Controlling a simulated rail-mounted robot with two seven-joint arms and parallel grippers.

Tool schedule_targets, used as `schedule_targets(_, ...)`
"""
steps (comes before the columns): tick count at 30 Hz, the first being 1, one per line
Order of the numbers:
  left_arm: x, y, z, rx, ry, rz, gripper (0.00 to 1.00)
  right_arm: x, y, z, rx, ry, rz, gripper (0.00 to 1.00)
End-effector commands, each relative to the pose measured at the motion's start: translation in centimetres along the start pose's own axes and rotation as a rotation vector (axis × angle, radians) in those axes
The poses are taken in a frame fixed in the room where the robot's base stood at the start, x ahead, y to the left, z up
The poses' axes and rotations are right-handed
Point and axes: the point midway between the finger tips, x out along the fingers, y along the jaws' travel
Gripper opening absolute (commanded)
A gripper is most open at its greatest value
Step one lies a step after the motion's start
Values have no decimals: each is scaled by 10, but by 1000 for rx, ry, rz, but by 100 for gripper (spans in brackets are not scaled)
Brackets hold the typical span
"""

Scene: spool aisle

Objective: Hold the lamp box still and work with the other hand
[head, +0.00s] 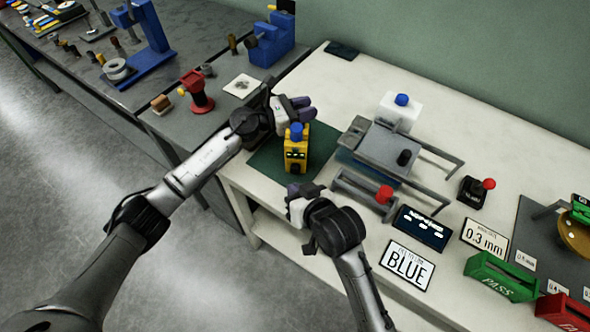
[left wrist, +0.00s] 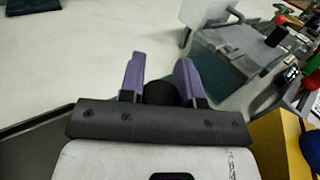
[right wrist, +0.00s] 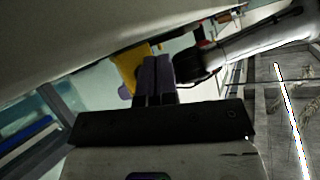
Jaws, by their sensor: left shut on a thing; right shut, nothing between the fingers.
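The lamp box (head: 295,158) is yellow, with a blue top and dark marks on its front. It stands on a dark green mat (head: 262,165) in the head view. My left gripper (head: 304,107) is just beyond the box. Its purple fingers (left wrist: 160,75) are closed on a small dark round thing (left wrist: 160,93); the yellow box (left wrist: 282,145) shows to their right in the left wrist view. My right gripper (head: 296,189) is shut and empty on the near side of the box. In the right wrist view, the yellow box (right wrist: 125,72) shows behind its fingers (right wrist: 157,72).
A grey fixture (head: 385,145) with rails and a red knob (head: 384,194) stands right of the mat. A darker bench (head: 180,125) adjoins on the left.

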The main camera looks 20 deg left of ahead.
Motion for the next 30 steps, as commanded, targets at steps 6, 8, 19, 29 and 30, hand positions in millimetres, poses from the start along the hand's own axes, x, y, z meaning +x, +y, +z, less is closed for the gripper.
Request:
schedule_targets(6, 0, 0, 0, 0, 0, 0, 0, 7, 5, -6, 0, 1, 0, 0)
schedule_targets(8, 0, 0, 0, 0, 0, 0, 0, 8, 6, -6, 0, 2, 0, 0)
schedule_targets(19, 0, 0, 0, 0, 0, 0, 0, 8, 6, -7, 1, 1, 0, 0)
schedule_targets(29, 0, 0, 0, 0, 0, 0, 0, 8, 6, -7, 0, 1, 0, 0)
schedule_targets(30, 0, 0, 0, 0, 0, 0, 0, 8, 6, -7, 0, 1, 0, 0)
